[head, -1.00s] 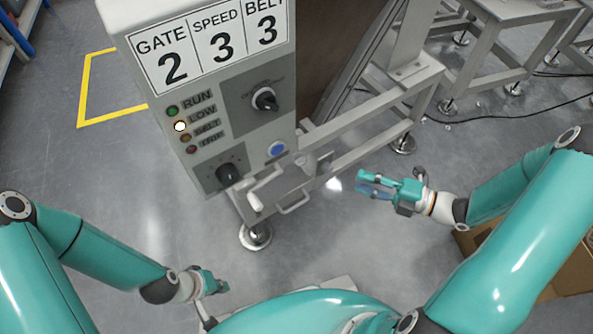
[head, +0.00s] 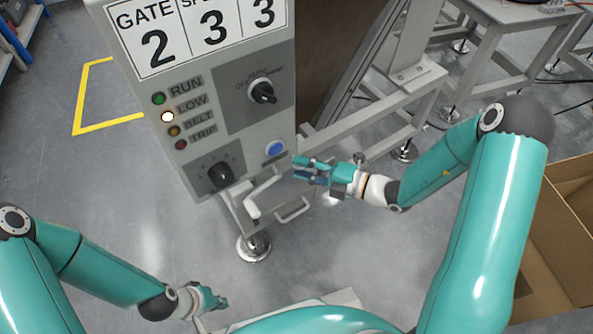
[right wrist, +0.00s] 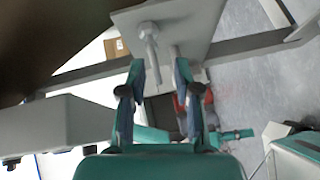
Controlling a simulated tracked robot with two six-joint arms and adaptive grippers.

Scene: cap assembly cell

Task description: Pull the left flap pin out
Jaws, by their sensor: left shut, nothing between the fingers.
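A grey pin (right wrist: 150,42) with a round head stands on a light grey plate (right wrist: 190,22) in the right wrist view. Whether it is the left flap pin I cannot tell. My right gripper (right wrist: 157,75) is open, its fingertips near the plate and to either side of the pin's lower end; I cannot tell if they touch it. In the head view my right gripper (head: 308,171) is beside the lower right corner of the control box (head: 228,130) and hides the pin. My left gripper (head: 222,302) is shut and empty, low at the left, far from the box.
A pale bar handle (head: 263,197) and a loop handle (head: 293,211) project under the box, close to my right gripper. A grey frame (head: 370,125) runs behind it. An open cardboard box (head: 560,235) stands at the right.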

